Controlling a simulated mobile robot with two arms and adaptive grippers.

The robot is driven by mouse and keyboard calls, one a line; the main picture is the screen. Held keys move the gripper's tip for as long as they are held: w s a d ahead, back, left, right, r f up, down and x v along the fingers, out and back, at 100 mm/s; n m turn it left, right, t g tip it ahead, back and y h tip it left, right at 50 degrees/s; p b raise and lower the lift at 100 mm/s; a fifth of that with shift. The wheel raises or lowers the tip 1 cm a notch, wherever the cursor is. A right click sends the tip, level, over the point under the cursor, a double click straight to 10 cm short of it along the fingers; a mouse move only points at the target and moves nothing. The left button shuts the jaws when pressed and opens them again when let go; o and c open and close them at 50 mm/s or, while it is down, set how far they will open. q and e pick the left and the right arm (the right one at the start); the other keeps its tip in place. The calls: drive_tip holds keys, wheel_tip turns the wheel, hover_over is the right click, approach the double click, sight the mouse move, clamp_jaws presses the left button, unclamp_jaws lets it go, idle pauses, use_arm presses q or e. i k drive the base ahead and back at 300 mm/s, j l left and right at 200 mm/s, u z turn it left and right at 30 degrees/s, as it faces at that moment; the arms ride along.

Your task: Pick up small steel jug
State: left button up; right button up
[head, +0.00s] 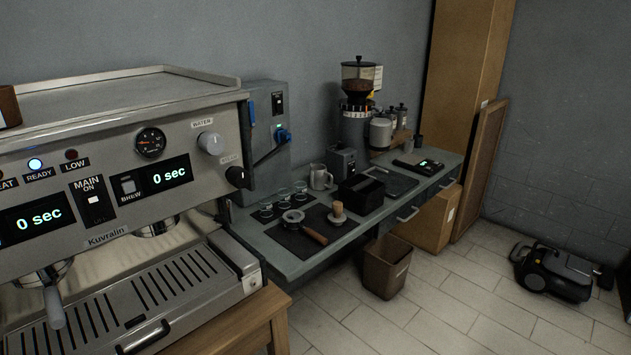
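A small steel jug (320,178) stands upright on the grey-green counter (284,262), towards its back edge by the wall. It sits between the grey-blue wall box and a small dark grey machine. A handle seems to show on its side, but the detail is small. Neither of my grippers is in the head view, and nothing is touching the jug.
A large espresso machine (110,205) fills the left. Cups (283,194), a portafilter (312,236), a tamper (337,210), a black box (361,194) and a grinder (357,115) share the counter.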

sight(318, 177)
drive_tip(key=i+l+u, duration=0.1)
drive_tip(key=u, duration=0.25)
drive_tip(key=l+u, duration=0.1)
drive_tip(key=u, duration=0.3)
drive_tip(key=i+l+u, duration=0.1)
drive_tip(key=u, duration=0.25)
drive_tip(key=i+l+u, duration=0.15)
drive_tip(key=l+u, duration=0.3)
drive_tip(key=l, duration=0.9)
drive_tip(key=l+u, duration=0.45)
drive_tip(key=l, duration=0.85)
drive_tip(key=k, duration=0.05)
